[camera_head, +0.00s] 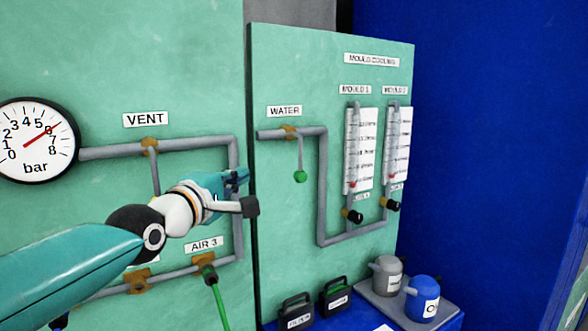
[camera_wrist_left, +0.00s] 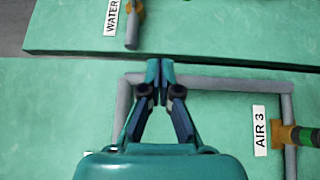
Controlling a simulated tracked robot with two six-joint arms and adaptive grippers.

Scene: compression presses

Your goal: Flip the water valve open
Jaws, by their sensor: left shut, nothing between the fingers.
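The water valve (camera_head: 289,132) is a brass fitting on a grey pipe under the WATER label (camera_head: 284,111). Its thin lever (camera_head: 300,155) hangs straight down and ends in a green knob (camera_head: 300,176). My left gripper (camera_head: 244,188) is left of the knob and apart from it, in front of the edge between the two panels. In the wrist view its fingertips (camera_wrist_left: 153,72) are together and empty. That view also shows the pipe's end (camera_wrist_left: 132,28) by the WATER label (camera_wrist_left: 111,15) at the top; the lever is out of that view. My right gripper is not in view.
Two flow meters (camera_head: 360,150) stand right of the water pipe. Black boxes (camera_head: 297,312) and lidded jugs (camera_head: 422,297) stand below.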

